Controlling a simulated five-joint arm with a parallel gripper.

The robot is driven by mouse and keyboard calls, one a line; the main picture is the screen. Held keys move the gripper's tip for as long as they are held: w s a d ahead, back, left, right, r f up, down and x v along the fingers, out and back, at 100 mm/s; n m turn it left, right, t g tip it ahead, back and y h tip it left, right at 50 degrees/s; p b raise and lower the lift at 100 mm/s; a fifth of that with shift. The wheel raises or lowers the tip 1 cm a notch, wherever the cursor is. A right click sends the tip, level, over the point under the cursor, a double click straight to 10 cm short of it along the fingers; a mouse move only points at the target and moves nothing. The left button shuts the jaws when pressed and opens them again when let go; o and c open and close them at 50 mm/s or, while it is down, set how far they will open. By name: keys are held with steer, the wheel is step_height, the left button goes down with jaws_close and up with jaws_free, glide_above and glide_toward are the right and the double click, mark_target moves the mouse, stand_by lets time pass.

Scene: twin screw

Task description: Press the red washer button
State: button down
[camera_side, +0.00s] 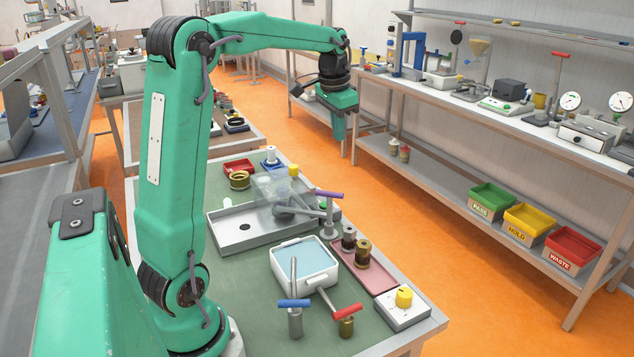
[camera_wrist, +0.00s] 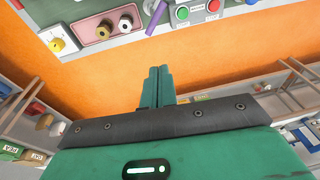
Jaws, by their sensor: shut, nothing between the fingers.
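A red button (camera_wrist: 213,5) sits at the top edge of the wrist view on a grey panel (camera_wrist: 198,12), beside a green button (camera_wrist: 182,13). Small labels lie under the buttons, too small to read. I cannot pick out the red button in the side view. My gripper (camera_side: 338,138) hangs pointing down in the side view, beyond the bench's right edge, over the orange floor. In the wrist view my gripper (camera_wrist: 158,69) has its fingers together, empty, and apart from the panel.
The green bench holds a grey tray (camera_side: 222,239), a purple-handled fixture (camera_side: 328,194), a pink tray (camera_side: 383,277) with brass cylinders and a yellow-knobbed box (camera_side: 403,309). A long side bench (camera_side: 500,118) stands at the right. Orange floor lies between the benches.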

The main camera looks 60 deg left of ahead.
steer(key=a+f, duration=0.3)
steer(key=a, duration=0.3)
steer(key=w+a+f+g, duration=0.1)
steer(key=a+f, duration=0.2)
steer(key=a, duration=0.3)
steer(key=a+f+h, duration=0.1)
steer(key=a+f, duration=0.2)
steer(key=a, duration=0.3)
steer(key=shift+w+a+f+g, duration=0.25)
steer(key=shift+w+f+g, duration=0.1)
steer(key=shift+f+g, duration=0.05)
step_height(320, 180, down, 14)
steer(key=shift+f, duration=0.1)
stand_by(0.3)
steer(key=shift+s+d+f, duration=0.1)
steer(key=shift+f, duration=0.95)
steer(key=shift+r, duration=0.15)
step_height(320, 180, up, 15)
steer(key=shift+w+a, duration=0.2)
steer(key=shift+w, duration=0.05)
